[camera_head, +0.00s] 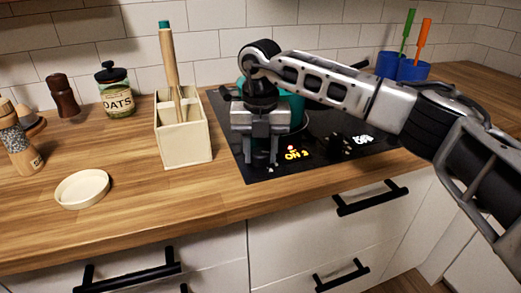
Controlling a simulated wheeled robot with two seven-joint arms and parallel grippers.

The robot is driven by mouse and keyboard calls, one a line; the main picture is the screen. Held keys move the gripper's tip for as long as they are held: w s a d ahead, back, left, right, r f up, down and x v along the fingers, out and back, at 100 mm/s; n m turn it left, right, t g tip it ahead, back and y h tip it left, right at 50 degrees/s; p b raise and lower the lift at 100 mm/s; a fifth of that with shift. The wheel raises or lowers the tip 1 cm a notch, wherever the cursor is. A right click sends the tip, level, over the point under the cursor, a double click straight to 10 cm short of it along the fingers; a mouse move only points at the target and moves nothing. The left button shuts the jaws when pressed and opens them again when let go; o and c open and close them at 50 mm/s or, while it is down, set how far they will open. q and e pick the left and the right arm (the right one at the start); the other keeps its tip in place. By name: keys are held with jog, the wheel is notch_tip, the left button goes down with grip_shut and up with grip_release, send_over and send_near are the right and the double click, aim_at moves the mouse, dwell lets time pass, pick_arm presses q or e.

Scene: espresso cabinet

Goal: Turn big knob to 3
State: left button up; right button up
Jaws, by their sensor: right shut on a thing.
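My right gripper (261,163) points down at the front left of the black cooktop (228,127). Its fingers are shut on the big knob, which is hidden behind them. Just right of the fingers, a lit display (295,153) shows "ON" and a small digit that looks like a 3, with a red mark above. A second lit display (363,140) and small dark controls are further right on the cooktop. My left gripper is out of view.
A teal pot (291,108) stands on the cooktop behind my gripper. A cream utensil holder (184,143) is close on the left. A shallow dish (82,188), an oats jar (116,92) and mills are further left. Blue containers (403,68) stand at the back right. The front counter is clear.

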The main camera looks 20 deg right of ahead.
aim_at(261, 153)
jog(key=o, duration=1)
notch_tip(261, 153, up, 16)
jog(key=shift+r, duration=0.1)
